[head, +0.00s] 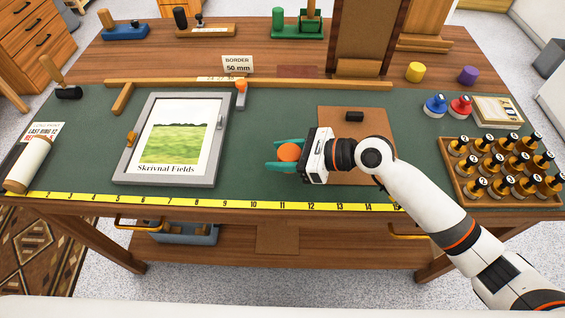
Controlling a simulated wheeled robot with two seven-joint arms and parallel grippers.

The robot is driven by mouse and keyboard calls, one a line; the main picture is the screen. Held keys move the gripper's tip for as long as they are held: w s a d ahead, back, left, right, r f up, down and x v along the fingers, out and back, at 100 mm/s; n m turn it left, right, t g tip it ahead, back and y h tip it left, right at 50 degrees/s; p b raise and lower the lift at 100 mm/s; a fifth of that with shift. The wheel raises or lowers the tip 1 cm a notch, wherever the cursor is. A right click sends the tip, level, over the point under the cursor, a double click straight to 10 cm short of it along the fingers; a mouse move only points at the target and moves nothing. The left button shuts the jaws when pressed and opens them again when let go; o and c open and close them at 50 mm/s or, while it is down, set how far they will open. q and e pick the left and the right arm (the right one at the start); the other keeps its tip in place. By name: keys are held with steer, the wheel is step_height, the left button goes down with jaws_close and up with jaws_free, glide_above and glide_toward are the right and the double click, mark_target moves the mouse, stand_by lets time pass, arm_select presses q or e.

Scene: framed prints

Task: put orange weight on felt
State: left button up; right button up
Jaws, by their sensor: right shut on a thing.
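The orange weight (288,152) shows as a round orange shape between the teal fingers of my right gripper (286,154), which is shut on it. The gripper reaches in from the right, over the green bench mat (255,125), between the picture frame and a brown square sheet. I cannot tell whether the weight touches the mat. I cannot tell for sure which surface is the felt; a flat dark red patch (297,72) lies on the bare wood at the back, behind the wooden rail. My left gripper is not in view.
A framed print (180,140) lies left of the gripper. The brown sheet (345,118) with a black block is partly under my arm. A yellow weight (415,72), a purple weight (467,75) and a bottle tray (456,188) stand right. A wooden rail (330,83) crosses behind.

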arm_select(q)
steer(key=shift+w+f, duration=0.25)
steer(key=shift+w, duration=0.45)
arm_select(e)
steer(key=shift+f, duration=1.75)
steer(key=shift+f, duration=0.1)
steer(key=o, duration=1.4)
steer(key=shift+f, duration=0.1)
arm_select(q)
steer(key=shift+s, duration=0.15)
arm_select(e)
steer(key=shift+o, duration=0.2)
steer(key=shift+d, duration=0.1)
steer(key=b+v, duration=0.1)
steer(key=v, duration=1.1)
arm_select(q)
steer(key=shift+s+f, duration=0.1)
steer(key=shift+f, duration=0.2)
